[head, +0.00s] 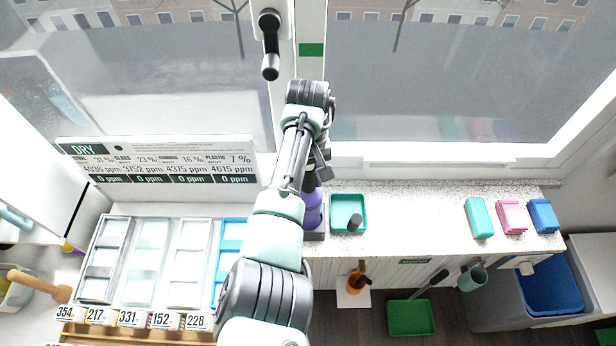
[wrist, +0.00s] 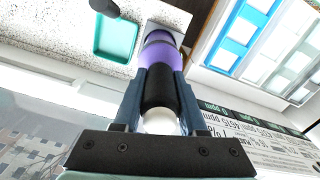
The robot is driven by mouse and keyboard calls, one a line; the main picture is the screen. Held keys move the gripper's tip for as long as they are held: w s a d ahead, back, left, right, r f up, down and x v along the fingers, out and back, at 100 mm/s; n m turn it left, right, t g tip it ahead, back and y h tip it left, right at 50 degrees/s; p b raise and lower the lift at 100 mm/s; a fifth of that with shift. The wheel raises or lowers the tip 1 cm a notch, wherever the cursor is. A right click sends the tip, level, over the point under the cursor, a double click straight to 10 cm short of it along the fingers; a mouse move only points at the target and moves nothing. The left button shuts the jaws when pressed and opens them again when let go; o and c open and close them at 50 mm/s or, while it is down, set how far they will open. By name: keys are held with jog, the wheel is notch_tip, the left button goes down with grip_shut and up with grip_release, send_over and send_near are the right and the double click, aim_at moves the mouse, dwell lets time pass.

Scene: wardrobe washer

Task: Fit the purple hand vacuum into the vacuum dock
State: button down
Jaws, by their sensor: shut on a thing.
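The purple hand vacuum (head: 312,212) is at the counter's front edge in the head view, partly hidden behind my arm. In the wrist view its purple body (wrist: 160,57) points away from my gripper (wrist: 160,85). My gripper is shut on the vacuum's black grip section, with a finger on each side and a pale rounded end near the palm. The grey vacuum dock (head: 315,236) shows at the vacuum's lower end; it also shows in the wrist view (wrist: 168,15). The vacuum's end meets or overlaps the dock, but I cannot tell how deep it sits.
A teal tray (head: 336,212) with a dark knob-like object (head: 355,221) stands just right of the dock. Teal (head: 479,218), pink (head: 513,216) and blue (head: 543,215) containers are at the counter's right. Labelled bins (head: 152,262) lie left. A window handle (head: 270,45) is above my arm.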

jog(key=shift+f+b, duration=0.85)
jog(key=shift+f, duration=0.35)
jog(key=c, duration=0.6)
grip_release()
jog(key=shift+o, duration=1.1)
notch_tip(320, 180, up, 13)
jog(key=shift+r+b, duration=0.1)
jog(key=shift+b, duration=0.5)
